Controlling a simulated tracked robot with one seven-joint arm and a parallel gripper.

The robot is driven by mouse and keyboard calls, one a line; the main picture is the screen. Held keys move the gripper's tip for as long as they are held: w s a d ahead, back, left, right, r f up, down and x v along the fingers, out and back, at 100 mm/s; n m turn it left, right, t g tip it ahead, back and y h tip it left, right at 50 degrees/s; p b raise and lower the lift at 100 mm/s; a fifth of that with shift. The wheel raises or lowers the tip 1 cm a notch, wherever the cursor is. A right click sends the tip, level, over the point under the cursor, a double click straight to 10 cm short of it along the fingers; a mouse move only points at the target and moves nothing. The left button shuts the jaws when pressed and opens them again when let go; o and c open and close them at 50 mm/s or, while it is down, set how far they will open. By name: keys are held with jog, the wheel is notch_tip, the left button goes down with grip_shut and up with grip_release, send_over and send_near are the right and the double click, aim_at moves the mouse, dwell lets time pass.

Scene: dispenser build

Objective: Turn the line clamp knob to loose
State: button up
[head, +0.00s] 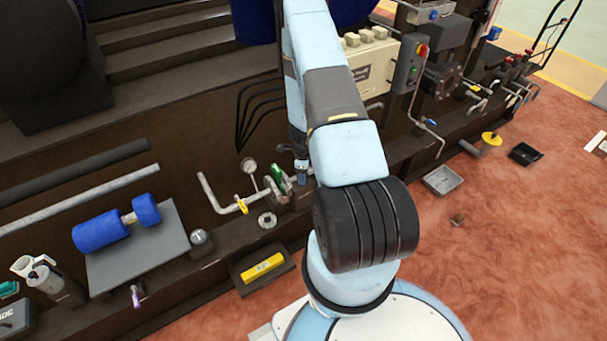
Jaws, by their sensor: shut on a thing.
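My gripper (301,172) points down at the pipe fittings on the dark bench, left of my forearm. It is small in the head view, and its fingers are shut at the clamp assembly (277,188) beside the green handle (278,173). The line clamp knob cannot be made out clearly; it appears to be between the fingers and hidden by them. Whether the knob is tight or loose cannot be told.
A pipe with a yellow valve handle (243,206), a gauge (249,166) and a grey ring-shaped part (267,219) lie left of my gripper. A tray with a yellow block (262,266) stands in front. A grey control box (410,66) is behind right.

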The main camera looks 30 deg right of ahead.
jog(key=shift+d, duration=0.15)
jog(key=shift+n, duration=0.3)
jog(key=n, duration=0.2)
jog(key=shift+n, duration=0.3)
jog(key=n, duration=0.3)
jog(key=shift+n, duration=0.4)
jog(key=n, duration=0.4)
jog(key=shift+w+n, duration=0.1)
jog(key=shift+n, duration=2.1)
